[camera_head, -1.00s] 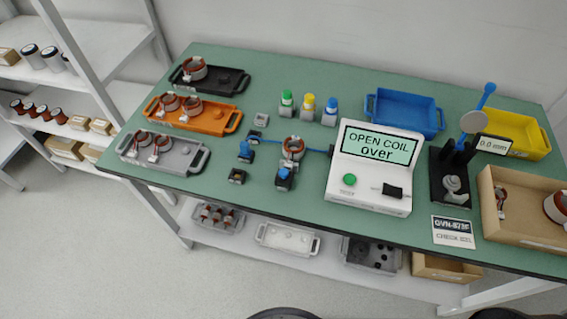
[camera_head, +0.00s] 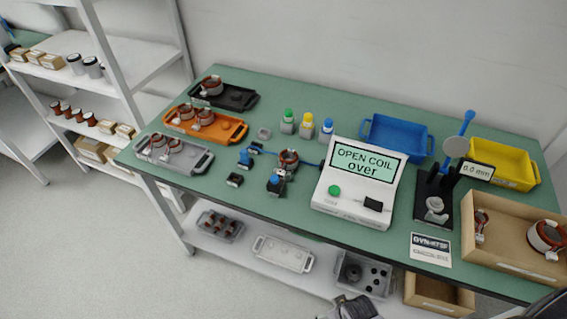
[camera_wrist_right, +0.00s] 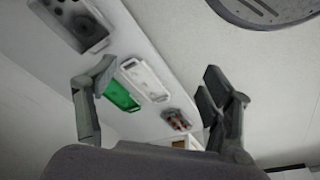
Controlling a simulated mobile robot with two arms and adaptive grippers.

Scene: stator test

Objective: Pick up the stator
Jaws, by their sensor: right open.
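A stator (camera_head: 288,158) with copper-coloured windings sits in the blue-clamped fixture at the middle of the green table, left of the white tester (camera_head: 357,183), whose screen reads "OPEN COIL over". More stators lie in the black tray (camera_head: 238,98), the orange tray (camera_head: 232,128), the grey tray (camera_head: 197,163) and the cardboard box (camera_head: 502,252). My right gripper (camera_wrist_right: 155,80) is open and empty in the right wrist view, with the lower shelf beyond it. No stator is between its fingers. My left gripper is not seen.
A blue bin (camera_head: 398,134) and a yellow bin (camera_head: 502,164) stand at the back right. A black gauge stand (camera_head: 434,205) is right of the tester. Three capped bottles (camera_head: 307,126) stand behind the fixture. A lower shelf (camera_head: 317,272) holds trays.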

